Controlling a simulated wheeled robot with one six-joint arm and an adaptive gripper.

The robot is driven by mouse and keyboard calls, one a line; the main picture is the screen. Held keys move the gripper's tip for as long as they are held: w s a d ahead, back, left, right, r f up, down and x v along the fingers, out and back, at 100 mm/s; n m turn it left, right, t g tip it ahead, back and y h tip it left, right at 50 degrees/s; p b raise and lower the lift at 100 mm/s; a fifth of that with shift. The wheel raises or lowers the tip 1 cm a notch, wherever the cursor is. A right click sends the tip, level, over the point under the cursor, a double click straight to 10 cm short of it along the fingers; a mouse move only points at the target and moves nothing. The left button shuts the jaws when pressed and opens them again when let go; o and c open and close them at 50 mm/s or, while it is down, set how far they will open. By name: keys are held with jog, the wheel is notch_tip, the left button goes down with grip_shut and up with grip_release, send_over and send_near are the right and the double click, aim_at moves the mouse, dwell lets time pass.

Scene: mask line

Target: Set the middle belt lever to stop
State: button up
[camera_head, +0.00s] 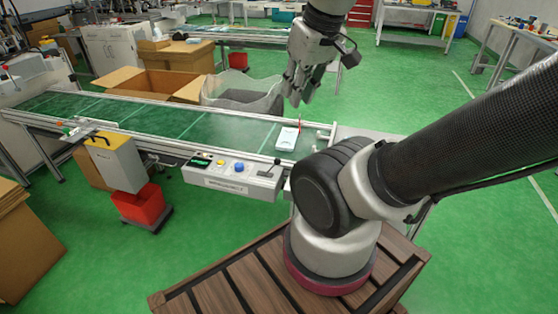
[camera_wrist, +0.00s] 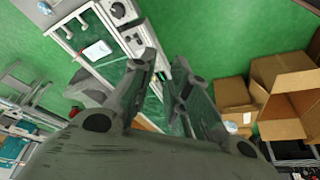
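A grey control box (camera_head: 232,178) is fixed to the near side of the conveyor belt. It carries a small display, a yellow button, a blue button and, at its right end, a black lever (camera_head: 270,168). The lever's set position is too small to read. My gripper (camera_head: 297,98) hangs in the air above and beyond the belt's right part, well apart from the lever. In the wrist view, my gripper's two fingers (camera_wrist: 165,63) show a gap with nothing held between them. The box also shows in the wrist view (camera_wrist: 133,38), at the top.
A white packet (camera_head: 287,138) lies on the green belt (camera_head: 150,118) near its right end. Open cardboard boxes (camera_head: 150,82) and a clear bag-lined bin (camera_head: 240,97) stand behind the belt. A red bin (camera_head: 143,205) stands at the left. Green floor at the right is clear.

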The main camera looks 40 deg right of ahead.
jog(key=o, duration=0.5)
jog(key=d+f+g, duration=0.1)
jog(key=f, duration=0.1)
jog(key=d+f+m+g, duration=0.1)
jog(key=f, duration=0.1)
jog(key=d+f+g, duration=0.1)
jog(key=f, duration=0.1)
jog(key=shift+w+d, duration=0.15)
jog(key=shift+w, duration=0.1)
jog(key=shift+c, duration=0.2)
jog(key=w+d+f+g+h, duration=0.1)
jog(key=w+d+f+g, duration=0.2)
jog(key=d+f, duration=0.45)
jog(key=n+t+y, duration=0.2)
jog(key=n+t, duration=0.4)
send_near(278, 159)
jog(key=x, duration=0.4)
jog(key=shift+s+d+f, duration=0.1)
jog(key=x, duration=0.7)
jog(key=shift+f, duration=0.15)
jog(key=shift+c, duration=0.4)
